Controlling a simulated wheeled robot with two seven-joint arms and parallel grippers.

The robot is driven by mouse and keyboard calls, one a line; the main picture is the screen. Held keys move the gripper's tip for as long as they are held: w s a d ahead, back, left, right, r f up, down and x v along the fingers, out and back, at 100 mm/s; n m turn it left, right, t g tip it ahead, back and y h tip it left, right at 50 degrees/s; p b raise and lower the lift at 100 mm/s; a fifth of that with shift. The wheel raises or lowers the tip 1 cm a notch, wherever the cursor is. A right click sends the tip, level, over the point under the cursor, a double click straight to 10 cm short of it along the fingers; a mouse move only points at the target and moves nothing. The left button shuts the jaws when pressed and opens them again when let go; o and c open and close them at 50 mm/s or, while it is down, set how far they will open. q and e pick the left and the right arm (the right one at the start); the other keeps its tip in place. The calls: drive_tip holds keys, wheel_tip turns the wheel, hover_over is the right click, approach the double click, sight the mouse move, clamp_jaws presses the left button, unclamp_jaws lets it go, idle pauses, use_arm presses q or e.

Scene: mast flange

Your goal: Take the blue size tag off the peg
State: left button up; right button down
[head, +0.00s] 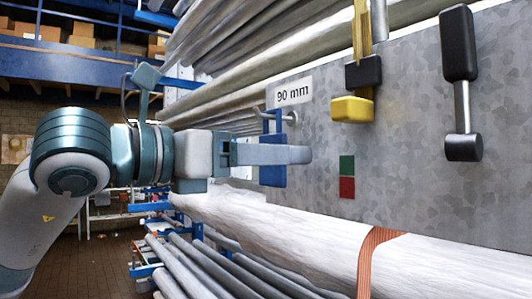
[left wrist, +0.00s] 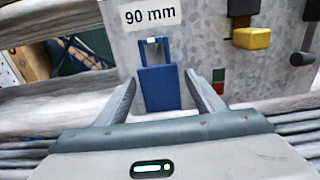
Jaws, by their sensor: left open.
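The blue size tag (head: 272,174) hangs by its open loop from a light-coloured peg (head: 291,117) on the grey metal panel, under the "90 mm" label. My left gripper (head: 300,154) is in front of the tag in the head view and hides its middle. In the left wrist view, the tag (left wrist: 159,88) shows between my two spread fingers (left wrist: 160,78), apart from both. The peg (left wrist: 152,41) shows at the top of the tag's loop. My left gripper is open and empty. My right gripper is not in view.
A "90 mm" label (head: 294,91) is above the peg. A black-and-yellow hanging piece (head: 352,108) and a black-handled tool (head: 459,60) hang farther right on the panel (head: 413,155). Wrapped stock (head: 300,237) lies below, pipes (head: 215,30) behind.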

use_arm(q)
drive_tip(key=shift+c, duration=0.2)
drive_tip(key=c, duration=1)
drive_tip(key=shift+r, duration=0.2)
drive_tip(key=shift+r, duration=0.6)
drive_tip(key=shift+a, duration=0.1)
